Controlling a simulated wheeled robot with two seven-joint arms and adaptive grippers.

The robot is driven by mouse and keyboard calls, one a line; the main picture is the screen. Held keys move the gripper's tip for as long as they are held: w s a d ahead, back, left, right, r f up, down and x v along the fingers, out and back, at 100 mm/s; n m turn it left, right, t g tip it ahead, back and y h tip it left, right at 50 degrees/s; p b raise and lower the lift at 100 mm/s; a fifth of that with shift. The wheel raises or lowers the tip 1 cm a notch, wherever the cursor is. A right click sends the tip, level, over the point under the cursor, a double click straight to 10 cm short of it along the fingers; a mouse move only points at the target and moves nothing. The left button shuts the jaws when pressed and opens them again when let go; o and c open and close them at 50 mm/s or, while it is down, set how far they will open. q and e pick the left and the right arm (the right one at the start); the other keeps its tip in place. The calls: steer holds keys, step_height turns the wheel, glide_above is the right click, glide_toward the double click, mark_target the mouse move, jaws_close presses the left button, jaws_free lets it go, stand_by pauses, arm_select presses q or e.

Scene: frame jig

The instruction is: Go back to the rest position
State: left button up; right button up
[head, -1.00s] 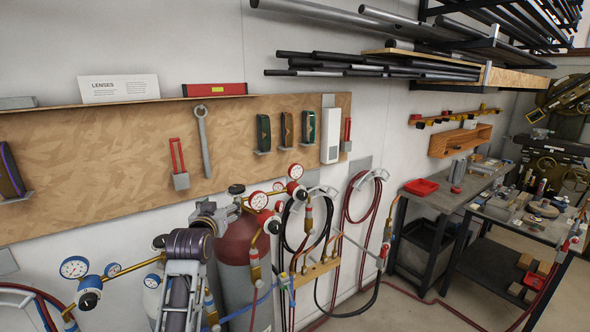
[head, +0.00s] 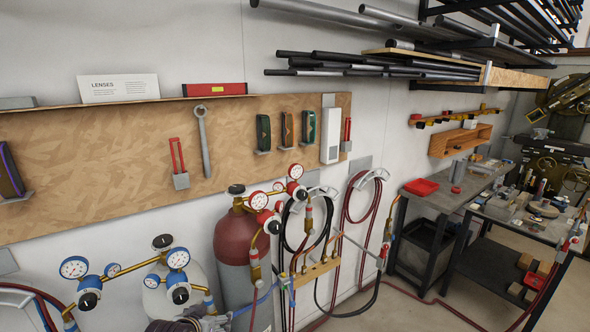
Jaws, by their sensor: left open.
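My left gripper (head: 212,323) shows only in part at the bottom edge of the head view, left of centre. Its dark wrist is beside it, and the rest of the arm is cut off below. The jaws are open, and I see nothing held in them. It is in front of the lower part of a white gas cylinder (head: 188,283). My right gripper is not in view.
A red-topped grey cylinder (head: 236,268) with gauges stands right of my left gripper. Hoses (head: 361,215) hang on the wall. A wooden tool board (head: 100,160) runs above.

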arm_select(q)
steer(key=s+f+m+g, duration=0.1)
steer(key=s+f+g, duration=0.3)
steer(key=s, duration=0.6)
steer(key=s+f+g, duration=0.2)
steer(key=s+f, duration=0.3)
steer(key=s, duration=0.5)
steer(key=s+f+g+b, duration=0.1)
steer(key=s+f+b, duration=0.15)
steer(key=f, duration=3.25)
steer(key=s+a+f, duration=0.2)
steer(key=s+f, duration=0.9)
steer(key=s+a+f+g+b, duration=0.1)
steer(key=s+f, duration=1)
steer(key=shift+s+a+b, duration=0.3)
steer(key=shift+s+a, duration=0.05)
steer(key=shift+s, duration=0.05)
